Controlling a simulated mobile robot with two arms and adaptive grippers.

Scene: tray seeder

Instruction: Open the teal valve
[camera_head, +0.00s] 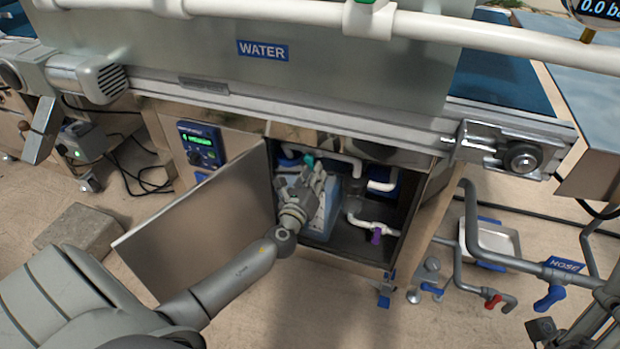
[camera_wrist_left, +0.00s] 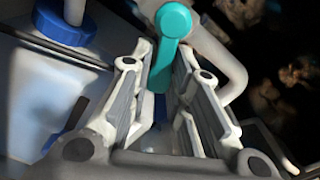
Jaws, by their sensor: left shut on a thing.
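The teal valve (camera_head: 309,160) is inside the open cabinet, near the top of its opening, on white piping. In the left wrist view its teal handle (camera_wrist_left: 168,62) hangs down from a round hub beside a white pipe. My left gripper (camera_head: 314,174) reaches into the cabinet and largely covers the handle in the head view. In the left wrist view its two fingers (camera_wrist_left: 163,72) are closed on either side of the handle's lower end. A dark grey mechanism at the lower right edge appears to be part of my right gripper; its fingers cannot be made out.
The open cabinet door (camera_head: 205,235) stands left of my left forearm. A purple valve (camera_head: 376,236) sits on a white pipe lower right in the cabinet. A blue-white container (camera_head: 325,210) stands behind my gripper. Outside right are red (camera_head: 493,301) and blue (camera_head: 549,297) valves.

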